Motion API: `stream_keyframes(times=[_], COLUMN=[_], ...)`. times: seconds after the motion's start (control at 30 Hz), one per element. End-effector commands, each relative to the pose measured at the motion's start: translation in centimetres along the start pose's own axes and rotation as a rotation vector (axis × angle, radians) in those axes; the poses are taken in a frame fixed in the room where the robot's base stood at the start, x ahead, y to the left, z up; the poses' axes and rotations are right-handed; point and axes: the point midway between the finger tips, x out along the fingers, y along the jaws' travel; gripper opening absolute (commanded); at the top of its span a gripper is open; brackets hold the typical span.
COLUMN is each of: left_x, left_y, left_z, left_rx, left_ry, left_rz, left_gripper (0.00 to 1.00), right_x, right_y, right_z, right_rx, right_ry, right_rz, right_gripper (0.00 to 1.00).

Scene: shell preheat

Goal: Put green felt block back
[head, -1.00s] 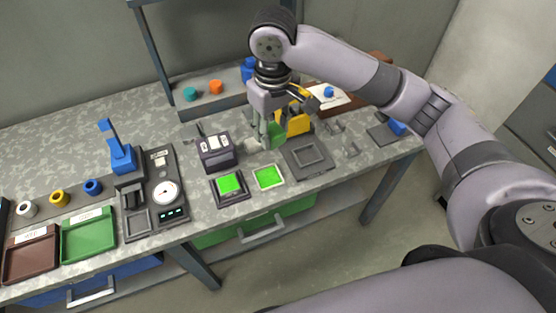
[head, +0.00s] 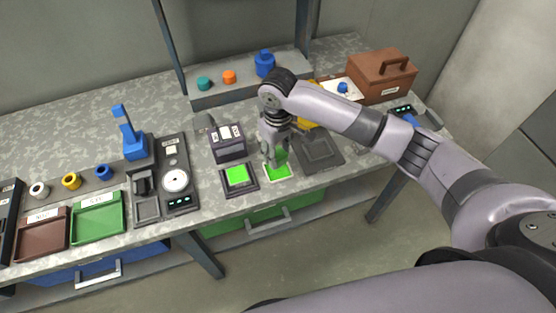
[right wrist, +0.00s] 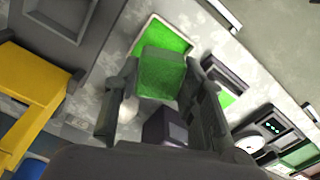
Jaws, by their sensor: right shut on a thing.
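My right gripper (head: 274,160) is shut on the green felt block (head: 282,156), which the gripper partly hides in the head view. In the right wrist view the block (right wrist: 162,73) sits between the two fingers. The block is over the back part of a white-rimmed green pad (head: 278,174). The pad also shows behind the block in the right wrist view (right wrist: 174,37). I cannot tell whether the block touches the pad. My left gripper is not in view.
A dark tray with a green square (head: 237,176) is left of the pad, and a dark box (head: 228,143) stands behind it. An empty grey square tray (head: 318,150) is to the right. A yellow object (right wrist: 32,85) stands beyond that tray.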

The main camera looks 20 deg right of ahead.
Motion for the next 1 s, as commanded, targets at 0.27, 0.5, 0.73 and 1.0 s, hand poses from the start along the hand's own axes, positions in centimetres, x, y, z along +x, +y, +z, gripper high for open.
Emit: stream_keyframes(times=[0.27,0.5,0.73,1.0], left_x=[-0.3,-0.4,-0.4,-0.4], left_y=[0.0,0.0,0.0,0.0], left_z=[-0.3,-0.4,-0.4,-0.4], left_rx=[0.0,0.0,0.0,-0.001], left_ry=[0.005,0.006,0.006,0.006], left_rz=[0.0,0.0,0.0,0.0], left_gripper=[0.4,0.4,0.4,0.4], right_x=[3.5,4.7,4.9,5.0], right_y=[0.0,0.0,0.0,0.0], right_z=[0.1,0.0,0.1,0.0], right_rx=[0.001,0.0,0.001,0.0], right_ry=[-0.004,0.0,-0.001,0.0], right_rz=[0.0,0.0,-0.001,0.0], right_gripper=[0.15,0.15,0.15,0.52])
